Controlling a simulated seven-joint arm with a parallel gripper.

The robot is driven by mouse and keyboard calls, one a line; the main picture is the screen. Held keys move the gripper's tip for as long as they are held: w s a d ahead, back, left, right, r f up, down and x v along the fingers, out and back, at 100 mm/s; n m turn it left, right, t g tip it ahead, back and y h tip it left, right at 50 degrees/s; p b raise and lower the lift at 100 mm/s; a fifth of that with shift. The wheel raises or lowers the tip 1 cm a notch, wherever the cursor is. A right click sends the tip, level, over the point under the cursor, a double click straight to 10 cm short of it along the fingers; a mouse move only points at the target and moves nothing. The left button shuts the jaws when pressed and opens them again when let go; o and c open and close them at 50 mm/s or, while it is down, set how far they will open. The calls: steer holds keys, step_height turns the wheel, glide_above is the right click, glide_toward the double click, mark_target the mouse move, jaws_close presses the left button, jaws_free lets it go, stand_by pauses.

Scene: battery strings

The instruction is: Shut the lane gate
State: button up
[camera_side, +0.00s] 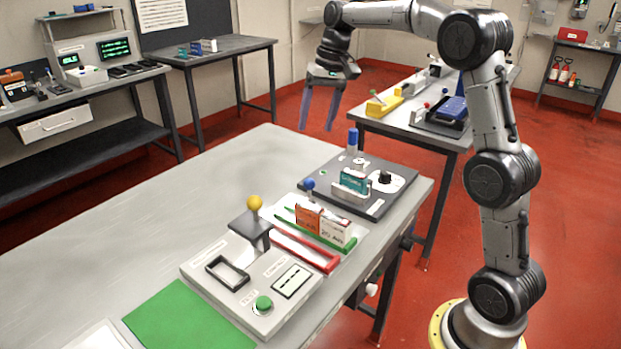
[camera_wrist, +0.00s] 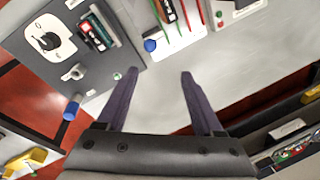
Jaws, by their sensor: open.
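My gripper (camera_side: 317,127) hangs open and empty, high above the far end of the table, apart from everything on it. In the wrist view its two fingers (camera_wrist: 158,73) are spread over bare tabletop. The lane tray (camera_side: 337,241) has a green rail and a red rail (camera_side: 305,249). An orange block and a white block (camera_side: 336,230) marked "20 Ah" stand in it. A blue knob (camera_side: 309,185) stands at the tray's far end; it also shows in the wrist view (camera_wrist: 150,45). I cannot tell for certain which part is the lane gate or how it stands.
A dark panel (camera_side: 373,206) beside the tray carries a teal block (camera_side: 354,182), a black dial (camera_side: 385,177) and an upright blue cylinder (camera_side: 352,140). A grey box (camera_side: 222,266) with a yellow-knobbed lever (camera_side: 254,203) and green button stands nearer.

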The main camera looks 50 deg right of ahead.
mark_target(310, 179)
steer(key=shift+m+g, duration=0.3)
steer(key=f, duration=0.5)
steer(key=w+f, duration=0.1)
steer(key=f, duration=1)
steer(key=shift+w+a+f, duration=0.15)
steer(key=shift+w, duration=0.15)
jaws_close()
stand_by(0.5)
